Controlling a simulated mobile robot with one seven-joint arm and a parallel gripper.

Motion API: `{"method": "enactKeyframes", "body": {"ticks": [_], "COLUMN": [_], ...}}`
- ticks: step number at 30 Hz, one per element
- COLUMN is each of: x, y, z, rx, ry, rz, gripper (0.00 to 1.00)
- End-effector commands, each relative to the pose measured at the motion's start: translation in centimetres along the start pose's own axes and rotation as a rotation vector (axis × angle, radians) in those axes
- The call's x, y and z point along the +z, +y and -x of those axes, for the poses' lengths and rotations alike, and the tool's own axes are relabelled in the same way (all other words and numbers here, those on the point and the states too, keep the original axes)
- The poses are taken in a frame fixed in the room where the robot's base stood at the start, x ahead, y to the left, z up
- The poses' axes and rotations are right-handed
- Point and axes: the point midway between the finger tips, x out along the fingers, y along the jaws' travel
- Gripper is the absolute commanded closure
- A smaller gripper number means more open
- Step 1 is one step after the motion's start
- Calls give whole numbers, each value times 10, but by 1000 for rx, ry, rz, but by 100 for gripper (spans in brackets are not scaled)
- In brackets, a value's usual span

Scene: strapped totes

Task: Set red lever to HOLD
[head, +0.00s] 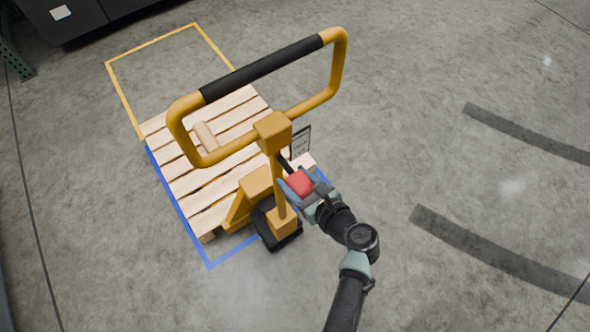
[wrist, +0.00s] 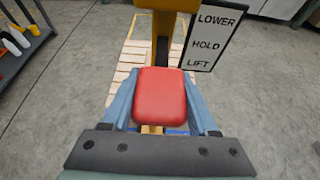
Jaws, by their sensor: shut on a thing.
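The red lever (head: 300,183) is a red block-shaped knob on a dark stem, on the yellow pallet jack's post (head: 279,180). In the wrist view the red knob (wrist: 158,95) fills the space between my blue-grey fingers. My gripper (head: 298,186) is shut on it, one finger along each side. A label plate (wrist: 211,37) stands to the right of the post, reading LOWER at the top, HOLD in the middle and LIFT at the bottom. The knob appears lower in the picture than LIFT; I cannot tell which setting the lever is at.
The jack's yellow loop handle with black grip (head: 262,72) rises above and left of my gripper. A wooden pallet (head: 207,185) lies behind the post within a blue floor outline (head: 180,208). A yellow outline (head: 118,92) lies beyond. The floor at right is clear.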

Motion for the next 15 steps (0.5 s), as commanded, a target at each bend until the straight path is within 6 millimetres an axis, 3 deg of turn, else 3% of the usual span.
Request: {"method": "enactKeyframes", "body": {"ticks": [12, 13, 15], "x": [0, 0, 0], "y": [0, 0, 0], "z": [0, 0, 1], "rx": [0, 0, 0], "ry": [17, 17, 17], "rz": [-1, -1, -1], "gripper": [100, 39, 26]}}
